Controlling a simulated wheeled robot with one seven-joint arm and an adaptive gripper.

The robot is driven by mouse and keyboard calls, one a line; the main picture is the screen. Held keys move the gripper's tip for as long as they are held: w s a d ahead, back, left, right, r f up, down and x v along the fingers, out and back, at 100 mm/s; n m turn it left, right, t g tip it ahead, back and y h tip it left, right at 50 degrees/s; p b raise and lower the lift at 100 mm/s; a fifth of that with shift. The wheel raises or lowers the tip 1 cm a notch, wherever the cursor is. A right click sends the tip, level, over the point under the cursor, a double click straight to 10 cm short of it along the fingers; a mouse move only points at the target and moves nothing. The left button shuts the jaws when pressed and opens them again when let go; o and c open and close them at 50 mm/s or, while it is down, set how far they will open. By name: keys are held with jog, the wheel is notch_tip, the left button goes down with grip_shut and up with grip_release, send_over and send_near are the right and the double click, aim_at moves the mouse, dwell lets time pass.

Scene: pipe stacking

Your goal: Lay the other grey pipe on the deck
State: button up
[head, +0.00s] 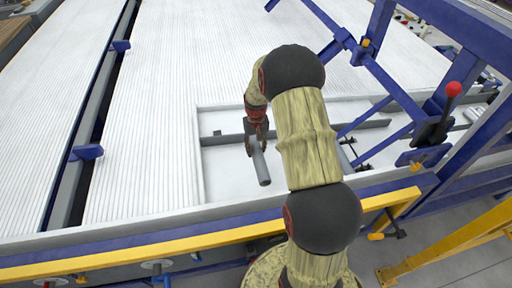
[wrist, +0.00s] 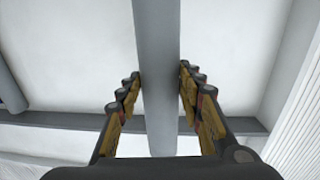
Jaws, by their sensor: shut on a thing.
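My gripper (head: 256,141) is shut on a grey pipe (head: 261,166) in the head view, over the white framed bay near the front of the deck. In the wrist view the pipe (wrist: 158,50) runs lengthwise between the two fingers of my gripper (wrist: 160,85) and passes over a grey crossbar. Its gap to the bay floor is hard to judge. A second grey cylinder (wrist: 10,85) shows at the left edge of the wrist view, mostly cut off. The white ribbed deck (head: 165,110) spreads out behind and left of the bay.
A grey crossbar (head: 222,140) spans the bay. A blue frame (head: 400,95) and a red-knobbed lever (head: 453,90) stand at the right. A yellow and blue rail (head: 150,255) runs along the front. The left part of the deck is clear.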

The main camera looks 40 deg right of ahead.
notch_tip(320, 180, down, 9)
jog(key=b, duration=0.4)
jog(key=shift+f, duration=0.15)
jog(key=o, duration=1.3)
jog(key=shift+o, duration=0.4)
notch_tip(320, 180, up, 12)
